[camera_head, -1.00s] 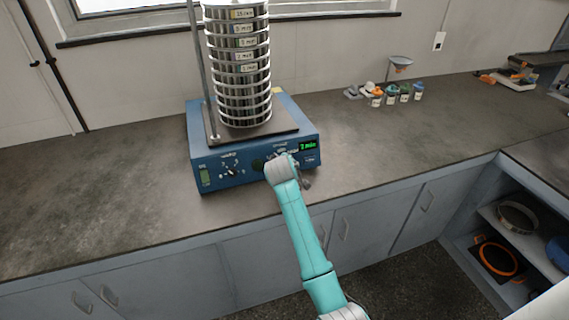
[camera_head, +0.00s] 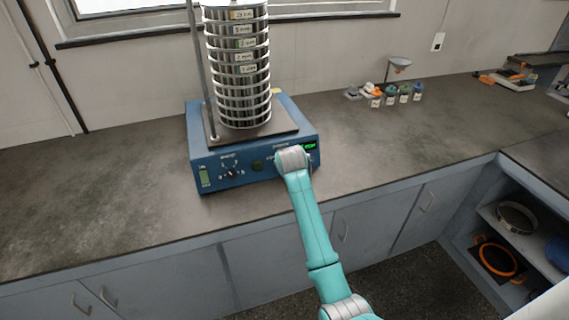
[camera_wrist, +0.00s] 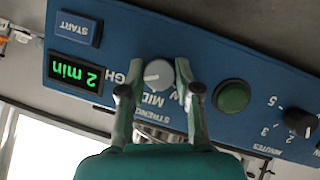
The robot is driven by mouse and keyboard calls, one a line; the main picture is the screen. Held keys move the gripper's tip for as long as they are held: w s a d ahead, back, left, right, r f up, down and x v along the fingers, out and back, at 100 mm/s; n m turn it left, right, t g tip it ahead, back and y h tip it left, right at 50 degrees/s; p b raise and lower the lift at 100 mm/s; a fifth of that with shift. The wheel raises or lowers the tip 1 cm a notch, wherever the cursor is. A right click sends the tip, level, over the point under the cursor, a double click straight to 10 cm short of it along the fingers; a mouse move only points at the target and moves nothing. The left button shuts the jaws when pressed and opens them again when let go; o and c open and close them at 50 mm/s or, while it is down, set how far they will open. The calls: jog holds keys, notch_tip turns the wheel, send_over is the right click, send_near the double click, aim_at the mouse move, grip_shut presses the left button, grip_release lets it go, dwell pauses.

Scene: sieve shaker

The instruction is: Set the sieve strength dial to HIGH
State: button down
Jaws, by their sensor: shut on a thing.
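The sieve shaker (camera_head: 212,172) is a blue box on the counter. Its strength dial (camera_wrist: 158,74) is a round light-grey knob in the wrist view, which shows the panel upside down. MID is printed below the knob there, part of HIGH to its left and part of LOW to its right. In the head view my wrist hides the dial and fingertips.
A tall sieve stack (camera_head: 240,75) stands on the shaker beside a metal rod. Near the dial are a green button (camera_wrist: 232,97), a black minutes knob (camera_wrist: 299,122), a START button (camera_wrist: 78,28) and a display (camera_wrist: 75,73) reading 2 min. Small jars (camera_head: 390,95) stand at the right.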

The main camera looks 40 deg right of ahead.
jog(key=c, duration=0.8)
grip_release()
jog(key=v, duration=1.2)
jog(key=shift+f, duration=0.15)
